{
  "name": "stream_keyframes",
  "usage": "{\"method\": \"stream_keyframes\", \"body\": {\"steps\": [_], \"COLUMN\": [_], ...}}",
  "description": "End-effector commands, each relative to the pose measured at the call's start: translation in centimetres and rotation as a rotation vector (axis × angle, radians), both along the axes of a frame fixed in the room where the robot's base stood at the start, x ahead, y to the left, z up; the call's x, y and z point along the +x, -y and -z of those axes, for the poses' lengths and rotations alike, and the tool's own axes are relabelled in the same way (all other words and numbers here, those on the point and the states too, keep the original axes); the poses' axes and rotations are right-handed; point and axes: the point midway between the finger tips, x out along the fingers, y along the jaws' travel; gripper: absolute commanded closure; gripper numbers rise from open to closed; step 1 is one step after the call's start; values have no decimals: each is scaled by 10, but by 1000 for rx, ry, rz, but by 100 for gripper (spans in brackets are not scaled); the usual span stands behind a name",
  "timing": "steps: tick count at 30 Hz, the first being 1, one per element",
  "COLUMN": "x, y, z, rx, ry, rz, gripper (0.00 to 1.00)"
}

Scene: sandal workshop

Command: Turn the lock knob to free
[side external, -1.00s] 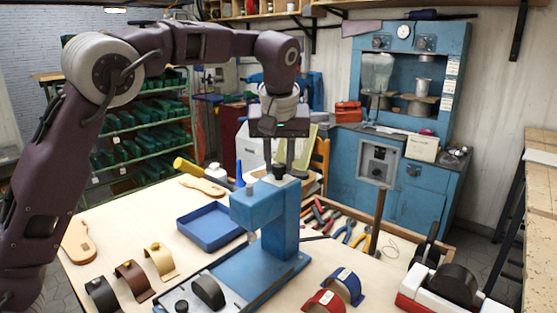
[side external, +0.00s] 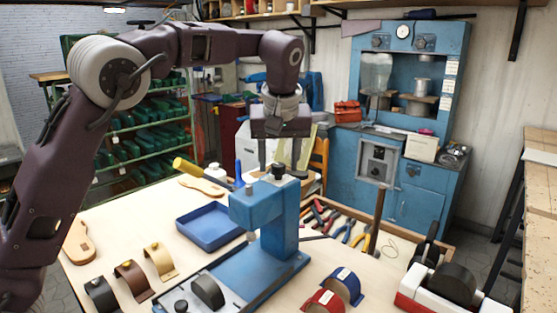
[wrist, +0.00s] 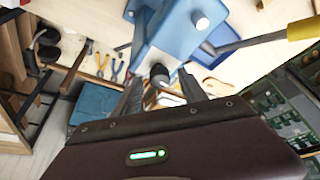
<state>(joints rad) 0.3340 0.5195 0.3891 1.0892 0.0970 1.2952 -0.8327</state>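A blue press (side external: 262,215) stands on the workbench. A small black knob (side external: 278,171) sits on top of its head and is probably the lock knob. In the wrist view the knob (wrist: 159,74) shows between my two fingers. My gripper (side external: 281,164) points down over the press head, open, with a finger on either side of the knob. Gaps show between knob and fingers in the wrist view, so it is not gripped. I cannot tell exactly how far down the fingertips reach beside it.
A blue tray (side external: 233,240) and a yellow-handled tool (side external: 188,167) lie left of the press. Several curved straps (side external: 131,281) stand at the front left. Pliers (side external: 345,232) lie to the right. A dark upright post (side external: 377,220) rises beyond them.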

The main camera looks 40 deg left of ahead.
Motion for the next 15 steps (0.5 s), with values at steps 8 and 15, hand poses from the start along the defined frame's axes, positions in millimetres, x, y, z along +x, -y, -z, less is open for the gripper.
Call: {"method": "stream_keyframes", "body": {"steps": [8, 15], "x": [-3, -16], "y": [5, 17], "z": [-17, -58], "rx": [0, 1], "ry": [6, 3], "rz": [2, 1], "gripper": [50, 50]}}
